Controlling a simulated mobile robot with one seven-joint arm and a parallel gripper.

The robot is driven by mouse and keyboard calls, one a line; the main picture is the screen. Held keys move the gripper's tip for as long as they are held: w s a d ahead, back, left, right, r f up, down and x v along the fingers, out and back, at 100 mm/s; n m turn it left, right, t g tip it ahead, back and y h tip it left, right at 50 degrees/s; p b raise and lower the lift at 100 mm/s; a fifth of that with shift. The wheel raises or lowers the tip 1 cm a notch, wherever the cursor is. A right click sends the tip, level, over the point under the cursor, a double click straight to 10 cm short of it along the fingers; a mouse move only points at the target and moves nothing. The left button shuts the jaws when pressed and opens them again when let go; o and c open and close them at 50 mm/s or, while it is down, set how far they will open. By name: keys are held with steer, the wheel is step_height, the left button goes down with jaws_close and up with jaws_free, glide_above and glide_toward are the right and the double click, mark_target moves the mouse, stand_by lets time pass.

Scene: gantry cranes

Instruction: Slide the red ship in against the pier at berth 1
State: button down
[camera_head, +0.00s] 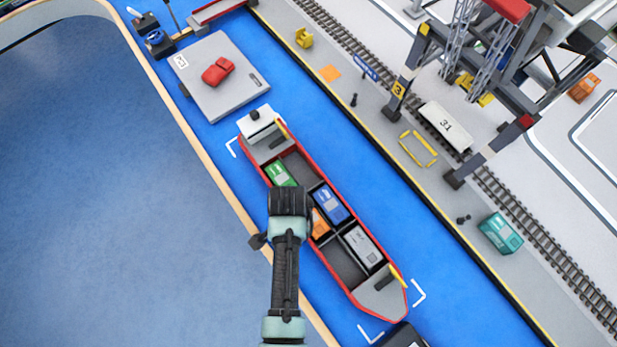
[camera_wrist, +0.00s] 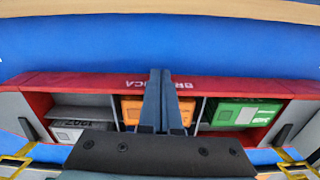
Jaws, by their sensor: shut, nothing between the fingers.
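The red ship (camera_head: 351,286) floats in the middle of the blue water in the head view, lying diagonally. A strip of open water separates it from the pier (camera_head: 405,180) on its right. It carries a green container (camera_head: 281,173), a blue one (camera_head: 330,204), an orange one (camera_head: 319,223) and a grey one (camera_head: 361,246). In the wrist view my gripper (camera_wrist: 161,74) is shut and empty, its fingers crossing the lettered red hull side (camera_wrist: 90,80) above the orange container (camera_wrist: 137,106). Whether they touch the hull is unclear. My arm hides part of the ship's left side.
White corner marks (camera_head: 420,293) lie around the ship. A grey platform with a red object (camera_head: 218,71) stands beyond the stern. A tan wall (camera_head: 190,130) bounds the water on the left. A gantry crane (camera_head: 470,60), rails and a teal container (camera_head: 500,233) occupy the quay.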

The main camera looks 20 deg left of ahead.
mark_target(330, 207)
steer(key=shift+w+d+b, duration=0.5)
steer(key=shift+w+d, duration=1.2)
steer(key=shift+w, duration=0.2)
steer(key=shift+w+d+b, duration=0.5)
steer(key=shift+w+d, duration=1.15)
steer(key=shift+w, duration=0.2)
steer(key=shift+w+d+b, duration=1.85)
steer(key=shift+w+d, duration=0.95)
steer(key=shift+w, duration=0.25)
steer(key=shift+r, duration=0.15)
steer(key=shift+r+p, duration=0.1)
steer(key=shift+p, duration=0.3)
steer(key=shift+s+a+p, duration=0.35)
steer(key=shift+s+p, duration=0.1)
steer(key=shift+p, duration=0.05)
steer(key=shift+r, duration=0.2)
step_height(330, 207, up, 10)
steer(key=p, duration=1)
steer(key=shift+f, duration=0.2)
